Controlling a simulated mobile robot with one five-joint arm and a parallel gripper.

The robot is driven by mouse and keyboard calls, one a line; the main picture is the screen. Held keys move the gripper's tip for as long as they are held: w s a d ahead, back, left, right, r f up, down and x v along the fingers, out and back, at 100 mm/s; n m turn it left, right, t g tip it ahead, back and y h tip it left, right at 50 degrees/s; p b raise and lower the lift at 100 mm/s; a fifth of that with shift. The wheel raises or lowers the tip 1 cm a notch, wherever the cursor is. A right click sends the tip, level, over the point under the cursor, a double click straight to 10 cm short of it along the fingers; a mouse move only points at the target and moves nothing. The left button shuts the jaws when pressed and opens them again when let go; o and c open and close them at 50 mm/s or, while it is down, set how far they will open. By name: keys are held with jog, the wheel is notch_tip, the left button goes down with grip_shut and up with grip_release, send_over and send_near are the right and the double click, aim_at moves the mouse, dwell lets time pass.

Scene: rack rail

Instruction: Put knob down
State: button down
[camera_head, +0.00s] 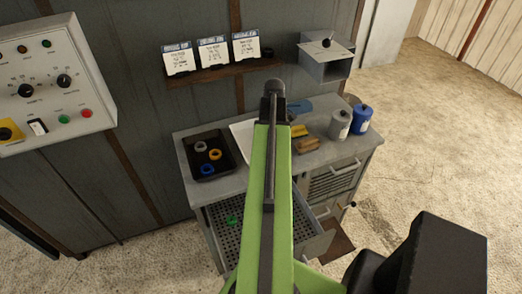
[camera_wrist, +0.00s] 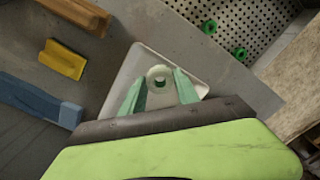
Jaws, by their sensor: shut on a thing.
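My gripper (camera_wrist: 160,82) shows in the wrist view with its two pale green fingers closed on a small, pale, round knob (camera_wrist: 159,72) with a darker greenish centre. The knob is over a white tray (camera_wrist: 143,63) on the grey worktop. I cannot tell whether the knob touches the tray. In the head view the white tray (camera_head: 240,130) is partly covered by my green arm, and the gripper and knob are hidden behind the arm.
A black tray (camera_head: 190,172) with several coloured rings stands left of the white tray. A perforated drawer (camera_head: 215,212) is open in front, with green pieces in it. A yellow block (camera_head: 300,131), a brown brush (camera_head: 306,146) and grey and blue canisters (camera_head: 361,121) stand right.

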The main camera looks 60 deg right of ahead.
jog(key=w+f, duration=0.1)
jog(key=w+f+b, duration=0.1)
jog(key=w, duration=0.1)
jog(key=w+d+f+b, duration=0.1)
jog(key=w, duration=0.1)
jog(key=shift+w+f, duration=0.1)
notch_tip(320, 180, down, 4)
jog(key=b, duration=0.4)
jog(key=shift+f, duration=0.2)
jog(key=shift+a+r, duration=0.1)
jog(key=shift+r, duration=0.15)
jog(key=shift+f, duration=0.25)
jog(key=c, duration=0.9)
grip_release()
jog(key=shift+r, duration=0.1)
notch_tip(320, 180, up, 12)
jog(key=p, duration=1.2)
jog(key=shift+r, duration=0.15)
